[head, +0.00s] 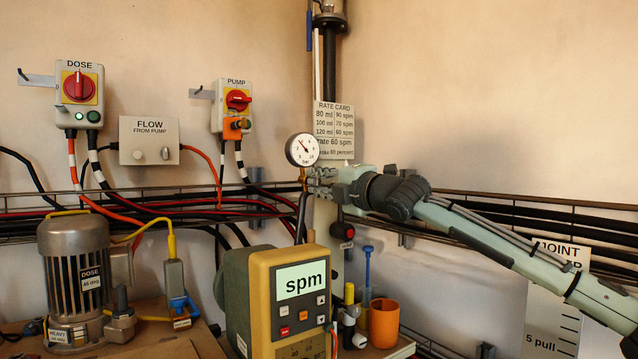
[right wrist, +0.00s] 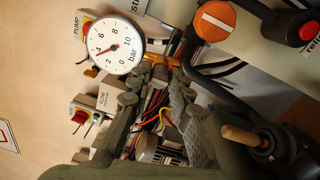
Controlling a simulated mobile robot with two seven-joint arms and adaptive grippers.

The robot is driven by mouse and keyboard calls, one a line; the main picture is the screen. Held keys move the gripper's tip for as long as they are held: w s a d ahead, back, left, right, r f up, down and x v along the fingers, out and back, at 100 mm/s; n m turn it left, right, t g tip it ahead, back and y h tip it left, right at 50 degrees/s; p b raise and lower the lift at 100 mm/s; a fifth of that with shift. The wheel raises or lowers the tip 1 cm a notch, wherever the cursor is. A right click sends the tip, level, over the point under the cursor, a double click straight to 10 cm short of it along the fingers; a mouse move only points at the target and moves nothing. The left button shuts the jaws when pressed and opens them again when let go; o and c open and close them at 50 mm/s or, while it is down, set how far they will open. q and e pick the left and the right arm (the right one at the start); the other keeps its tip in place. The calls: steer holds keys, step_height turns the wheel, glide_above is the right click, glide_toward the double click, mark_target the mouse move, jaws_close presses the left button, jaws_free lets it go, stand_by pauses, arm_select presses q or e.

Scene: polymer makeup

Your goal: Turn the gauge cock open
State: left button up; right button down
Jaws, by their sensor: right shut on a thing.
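The white round pressure gauge (head: 302,150) is at the centre of the head view, beside a vertical pipe. It also shows large in the right wrist view (right wrist: 115,45), its needle between 2 and 4. The gauge cock, a small orange-brass fitting (right wrist: 160,60), sits just beside the gauge; the fingers hide part of it. My right gripper (head: 316,181) reaches in from the right, directly below the gauge. In the right wrist view, its fingertips (right wrist: 162,72) are shut on the cock's orange part. The cock's exact handle angle cannot be told. My left gripper is not in view.
An orange knob with a white bar (right wrist: 214,20) is close to the fingers. A black-and-red release knob (head: 348,229) is below my right wrist. Cables on a rack (head: 500,200) run behind. A yellow spm controller (head: 292,305) and an orange cup (head: 384,323) stand below.

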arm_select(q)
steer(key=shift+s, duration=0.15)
arm_select(e)
steer(key=c, duration=1.4)
jaws_free()
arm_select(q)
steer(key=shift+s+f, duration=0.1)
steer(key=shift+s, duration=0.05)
arm_select(e)
steer(key=v, duration=1.2)
